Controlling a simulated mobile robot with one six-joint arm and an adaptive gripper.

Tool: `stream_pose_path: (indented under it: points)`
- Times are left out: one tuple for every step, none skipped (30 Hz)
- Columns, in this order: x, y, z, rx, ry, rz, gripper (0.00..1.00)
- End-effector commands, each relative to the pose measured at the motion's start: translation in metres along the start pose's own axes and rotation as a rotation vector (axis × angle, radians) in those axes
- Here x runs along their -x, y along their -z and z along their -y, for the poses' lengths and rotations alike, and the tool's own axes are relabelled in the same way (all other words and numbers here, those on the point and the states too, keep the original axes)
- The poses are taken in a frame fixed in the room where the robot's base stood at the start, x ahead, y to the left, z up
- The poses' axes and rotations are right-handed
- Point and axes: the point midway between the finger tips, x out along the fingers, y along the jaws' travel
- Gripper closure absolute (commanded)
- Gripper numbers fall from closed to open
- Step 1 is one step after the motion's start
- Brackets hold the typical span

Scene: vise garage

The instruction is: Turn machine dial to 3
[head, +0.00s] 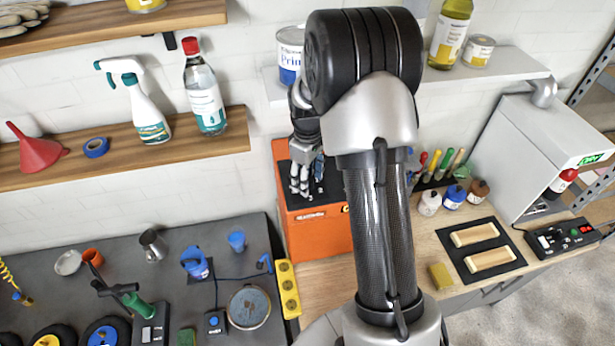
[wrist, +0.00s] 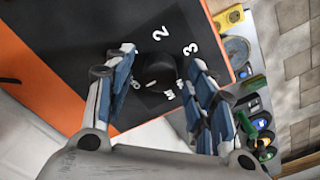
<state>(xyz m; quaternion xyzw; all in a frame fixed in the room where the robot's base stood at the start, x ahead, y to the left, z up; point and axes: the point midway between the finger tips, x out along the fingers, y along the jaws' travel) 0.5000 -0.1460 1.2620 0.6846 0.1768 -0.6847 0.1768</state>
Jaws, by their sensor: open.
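The orange machine (head: 325,236) stands on the bench, partly behind my arm in the head view; its orange side (wrist: 40,70) and black panel also show in the wrist view. The round black dial (wrist: 160,70) sits on this panel, with white 2 and 3 printed around it. Other marks are partly covered by my fingers. A small pale mark shows at the dial's lower left; I cannot tell which number it points to. My gripper (wrist: 160,64) is open, with one finger on each side of the dial. Contact is not clear. In the head view my gripper (head: 302,180) is at the panel.
A yellow power strip (head: 288,289) and a round tin (head: 248,307) lie left of the machine. Screwdrivers (head: 440,163) and small bottles (head: 453,197) stand to its right. A shelf with a paint can (head: 290,55) hangs above. A grey cabinet (head: 540,150) stands farther right.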

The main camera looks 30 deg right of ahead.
Motion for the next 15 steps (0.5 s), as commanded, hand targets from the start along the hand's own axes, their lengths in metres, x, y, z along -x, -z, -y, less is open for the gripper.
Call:
stream_pose_path:
  points:
    - [-0.0017, -0.0001, 0.0000, 0.000, 0.000, 0.000, 0.50]
    - [-0.0023, 0.0000, 0.0000, 0.000, 0.000, 0.000, 0.50]
    - [-0.0027, 0.0000, 0.0000, 0.000, 0.000, 0.000, 0.50]
    - [-0.0028, 0.0000, 0.0000, 0.000, 0.000, 0.000, 0.50]
    - [-0.0028, 0.0000, 0.0000, 0.000, 0.000, 0.000, 0.50]
    - [-0.0027, 0.0000, 0.0000, 0.000, 0.000, 0.000, 0.50]
    - [-0.0027, 0.0000, 0.0000, 0.000, 0.000, 0.000, 0.50]
    - [-0.0026, 0.0000, 0.0000, 0.000, 0.000, 0.000, 0.50]
    - [-0.0026, 0.0000, 0.0000, 0.000, 0.000, 0.000, 0.50]
    - [-0.0025, 0.0000, 0.0000, 0.000, 0.000, 0.000, 0.52]
    - [-0.0025, 0.0000, 0.0000, 0.000, 0.000, 0.000, 0.54]
    - [-0.0024, 0.0000, 0.0000, 0.000, 0.000, 0.000, 0.57]
    - [-0.0024, 0.0000, 0.0000, 0.000, 0.000, 0.000, 0.59]
    - [-0.0024, 0.0000, 0.0000, 0.000, 0.000, 0.000, 0.61]
    - [-0.0023, 0.0000, -0.0001, 0.000, 0.000, 0.000, 0.64]
